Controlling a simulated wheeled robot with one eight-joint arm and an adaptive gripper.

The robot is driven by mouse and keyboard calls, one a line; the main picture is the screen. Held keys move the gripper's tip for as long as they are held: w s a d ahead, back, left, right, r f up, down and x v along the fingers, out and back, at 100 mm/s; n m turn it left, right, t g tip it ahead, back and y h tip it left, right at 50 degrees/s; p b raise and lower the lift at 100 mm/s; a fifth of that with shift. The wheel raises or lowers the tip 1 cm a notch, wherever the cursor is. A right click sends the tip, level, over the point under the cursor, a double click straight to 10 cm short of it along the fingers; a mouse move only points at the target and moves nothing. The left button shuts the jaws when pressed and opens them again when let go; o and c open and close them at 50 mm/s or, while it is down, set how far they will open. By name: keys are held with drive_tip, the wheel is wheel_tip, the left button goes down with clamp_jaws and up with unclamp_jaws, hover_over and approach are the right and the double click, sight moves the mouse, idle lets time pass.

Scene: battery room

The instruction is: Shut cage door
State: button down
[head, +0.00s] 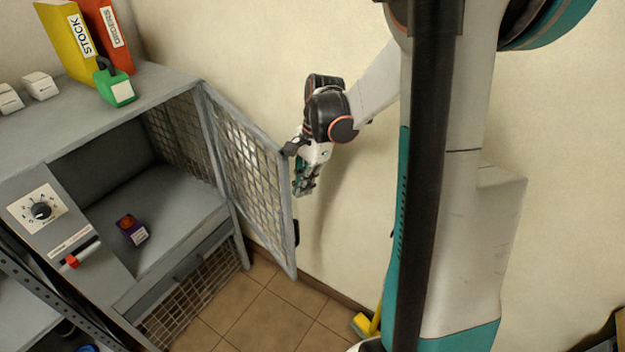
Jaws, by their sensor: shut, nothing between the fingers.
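The cage door (250,165) is a grey-framed wire mesh panel. It stands open, swung out from the right side of the grey cabinet (150,190) towards the wall. Its free edge is on the right, with a small dark part near the lower end. My gripper (301,190) is shut and empty, pointing down just right of the door's free edge, on the wall side. I cannot tell whether it touches the door. The cabinet's opening is uncovered.
A dial panel (41,210) and red-handled switch (72,261) are at left. Binders (70,40) and a green padlock-shaped thing (114,85) stand on top. The tiled floor (265,310) before the door is clear.

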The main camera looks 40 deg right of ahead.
drive_tip(key=shift+a, duration=0.3)
drive_tip(key=w+a+m+t, duration=0.1)
drive_tip(key=w+a+m, duration=0.15)
drive_tip(key=a, duration=1.15)
drive_tip(key=w+a+m, duration=0.2)
drive_tip(key=w+a, duration=0.1)
drive_tip(key=a, duration=1.1)
drive_tip(key=w+a+m+p, duration=0.1)
drive_tip(key=w+a+p, duration=0.1)
drive_tip(key=w+a, duration=1.8)
drive_tip(key=w, duration=0.2)
drive_tip(key=shift+w+a+r, duration=0.15)
drive_tip(key=shift+w+r, duration=0.1)
drive_tip(key=shift+w, duration=0.1)
